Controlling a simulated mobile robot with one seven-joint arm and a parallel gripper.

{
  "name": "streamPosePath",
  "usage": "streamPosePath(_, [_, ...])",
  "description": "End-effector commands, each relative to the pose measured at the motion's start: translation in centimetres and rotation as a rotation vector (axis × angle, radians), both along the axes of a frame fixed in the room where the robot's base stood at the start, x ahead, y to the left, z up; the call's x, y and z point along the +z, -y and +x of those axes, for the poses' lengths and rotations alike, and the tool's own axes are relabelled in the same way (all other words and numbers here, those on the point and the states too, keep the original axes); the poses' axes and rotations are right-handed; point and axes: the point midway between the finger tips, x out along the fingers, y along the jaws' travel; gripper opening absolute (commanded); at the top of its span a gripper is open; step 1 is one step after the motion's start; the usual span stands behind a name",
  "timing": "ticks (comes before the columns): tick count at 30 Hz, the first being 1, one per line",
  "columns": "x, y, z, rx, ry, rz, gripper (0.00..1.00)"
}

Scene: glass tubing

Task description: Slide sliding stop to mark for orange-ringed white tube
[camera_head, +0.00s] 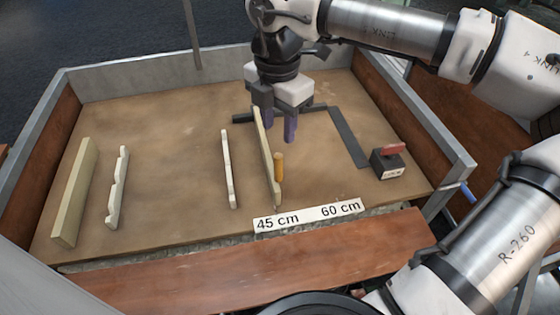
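The scale strip (308,215), reading 45 cm and 60 cm, lies at the near edge, just in front of that plate. My gripper (278,128) points down at the plate's far end. One purple finger shows right of the plate; the other is partly hidden by it. Contact and finger gap are unclear. I cannot make out an orange-ringed white tube.
A white notched rail (118,187) and a thick beige board (75,192) stand at left; a thin white rail (229,168) stands left of the stop. A dark strip (348,137) and a red-topped black block (388,162) are at right.

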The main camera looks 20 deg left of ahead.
Motion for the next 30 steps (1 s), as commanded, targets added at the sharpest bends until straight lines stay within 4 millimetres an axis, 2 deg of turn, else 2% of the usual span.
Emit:
streamPosePath(9, [-6.8,-0.1,-0.2,0.006,-0.007,0.003,0.4])
streamPosePath(15, [-10.1,-0.1,-0.2,0.005,-0.006,0.004,0.4])
streamPosePath(21, [-11.6,-0.1,-0.1,0.005,-0.003,0.003,0.4])
streamPosePath(30, [-11.8,-0.1,-0.1,0.005,-0.003,0.003,0.4])
